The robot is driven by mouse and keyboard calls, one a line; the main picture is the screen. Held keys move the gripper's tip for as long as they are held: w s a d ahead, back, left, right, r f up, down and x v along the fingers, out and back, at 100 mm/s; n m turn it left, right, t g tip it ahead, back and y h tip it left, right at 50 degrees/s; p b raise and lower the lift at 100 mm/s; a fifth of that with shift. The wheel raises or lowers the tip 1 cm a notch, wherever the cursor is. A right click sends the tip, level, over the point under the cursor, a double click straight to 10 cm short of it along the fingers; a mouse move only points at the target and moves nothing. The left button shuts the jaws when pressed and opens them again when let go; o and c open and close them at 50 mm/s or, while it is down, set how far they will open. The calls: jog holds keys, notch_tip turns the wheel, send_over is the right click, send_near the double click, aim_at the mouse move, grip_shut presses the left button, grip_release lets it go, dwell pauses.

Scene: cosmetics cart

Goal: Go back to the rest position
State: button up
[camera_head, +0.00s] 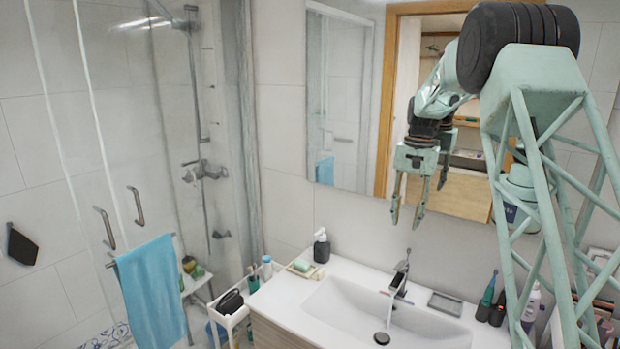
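My gripper (408,217) hangs in the air in front of the mirror, above the sink's tap. Its fingers point down and stand apart, with nothing between them. My pale green arm reaches in from the right side. A white cart (238,319) with a black item and several small things stands at the left end of the washbasin counter, well below and left of my gripper.
The white washbasin (344,308) has a chrome tap (400,277) below my gripper. A dark soap dispenser (321,246) and soap dish (303,267) stand at left. Bottles crowd the right end. The mirror (342,102) is behind; a blue towel (152,291) hangs left.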

jog(key=s+a+r+n+t+b, duration=0.1)
jog(key=s+a+r+b, duration=0.2)
jog(key=s, duration=0.7)
jog(key=s+a+r+n+t+b, duration=0.15)
jog(key=s+r, duration=0.35)
jog(key=s, duration=0.5)
jog(key=s+a+r+n+b, duration=0.1)
jog(key=s+a+r+b, duration=0.15)
jog(key=s, duration=0.65)
jog(key=s+a+f+b, duration=0.1)
jog(key=s+f+b, duration=0.2)
jog(key=s, duration=0.8)
jog(key=s+f+n+t+b, duration=0.1)
jog(key=s+f, duration=0.4)
jog(key=s, duration=0.6)
jog(key=s+a+f+n+t+b, duration=0.1)
jog(key=s+f+b, duration=0.3)
jog(key=s, duration=0.7)
jog(key=shift+s+a+h+b, duration=0.3)
jog(key=shift+h+b, duration=0.05)
jog(key=shift+h, duration=0.05)
jog(key=o, duration=1.3)
jog(key=shift+w, duration=0.2)
